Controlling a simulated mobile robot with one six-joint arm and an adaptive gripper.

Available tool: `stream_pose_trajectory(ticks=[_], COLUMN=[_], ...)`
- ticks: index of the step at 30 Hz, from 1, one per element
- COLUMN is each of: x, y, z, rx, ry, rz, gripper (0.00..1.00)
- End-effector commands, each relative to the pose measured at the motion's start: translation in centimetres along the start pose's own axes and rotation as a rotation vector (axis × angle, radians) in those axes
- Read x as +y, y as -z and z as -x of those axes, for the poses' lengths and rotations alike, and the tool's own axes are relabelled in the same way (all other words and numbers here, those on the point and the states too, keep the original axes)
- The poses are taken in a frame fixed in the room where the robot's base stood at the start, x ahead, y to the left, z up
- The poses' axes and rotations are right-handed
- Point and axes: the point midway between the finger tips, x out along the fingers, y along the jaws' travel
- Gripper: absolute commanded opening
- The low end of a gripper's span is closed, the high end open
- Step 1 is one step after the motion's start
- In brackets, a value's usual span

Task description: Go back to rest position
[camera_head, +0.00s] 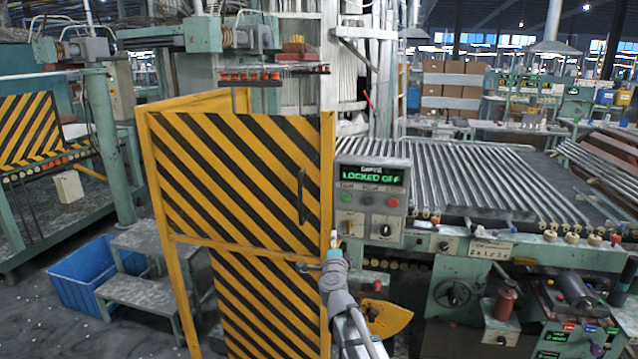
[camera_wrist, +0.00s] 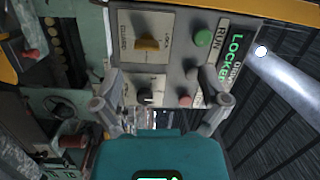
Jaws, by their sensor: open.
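My gripper (camera_head: 334,246) is in front of the control panel (camera_head: 369,172), just below it in the head view. In the wrist view my gripper (camera_wrist: 162,104) is open, with its two fingers apart and nothing between them. The panel fills the space beyond the fingers, with a yellow guard knob (camera_wrist: 147,43), a dark selector knob (camera_wrist: 149,96), a green button (camera_wrist: 203,38) and a red button (camera_wrist: 185,100). The panel's display (camera_head: 370,175) reads "LOCKED OFF" in green. Whether a finger touches the panel is unclear.
A yellow-and-black striped guard door (camera_head: 240,170) with a dark handle (camera_head: 301,196) stands left of the panel. A roller bed (camera_head: 490,185) lies to the right. A blue crate (camera_head: 85,280) and grey steps (camera_head: 140,290) are on the floor at left.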

Motion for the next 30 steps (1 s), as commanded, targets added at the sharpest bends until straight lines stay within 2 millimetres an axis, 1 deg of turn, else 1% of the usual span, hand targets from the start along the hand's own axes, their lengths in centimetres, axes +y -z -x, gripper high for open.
stream_pose_trajectory(ticks=[3,8,11,17,23,26,30], x=[-0.6,-0.3,0.4,3.0,6.6,8.5,11.1], y=[-0.9,-2.4,-3.2,-3.9,-3.2,-2.2,-0.1], z=[0.9,2.4,3.6,6.6,10.3,12.4,15.7], rx=[-0.12,-0.297,-0.407,-0.621,-0.824,-0.919,-1.045], ry=[0.022,0.025,0.01,-0.063,-0.192,-0.277,-0.419], rz=[0.101,0.256,0.354,0.546,0.728,0.811,0.917], gripper=[0.94,0.94,0.94,0.94,0.94,0.94,0.94])
